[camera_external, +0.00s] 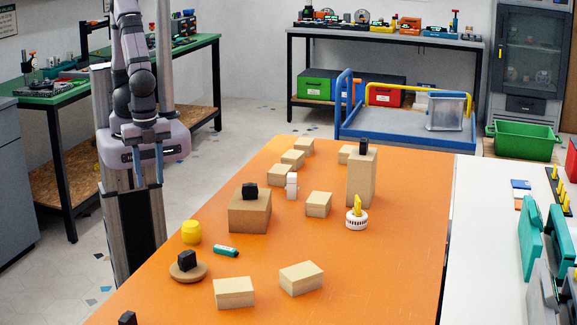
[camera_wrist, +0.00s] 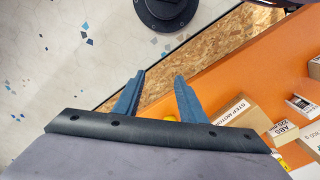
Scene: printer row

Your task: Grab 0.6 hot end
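No label reading 0.6 is legible, so I cannot tell which thing is the 0.6 hot end. Several small black blocks stand in the external view: one on a cardboard box (camera_external: 250,190), one on a tall box (camera_external: 363,147), one on a round wooden disc (camera_external: 187,260), and one at the front edge (camera_external: 127,318). My gripper (camera_external: 147,168) hangs at the left, beyond the orange table's left edge and apart from all of them. In the wrist view its two blue fingers (camera_wrist: 161,78) are spread with nothing between them.
The orange table (camera_external: 390,270) carries several small cartons (camera_external: 300,278), a yellow cylinder (camera_external: 191,231), a green-and-white tube (camera_external: 226,251) and a white round holder with yellow pieces (camera_external: 357,219). The tall box (camera_external: 361,182) rises highest. The table's right front is clear.

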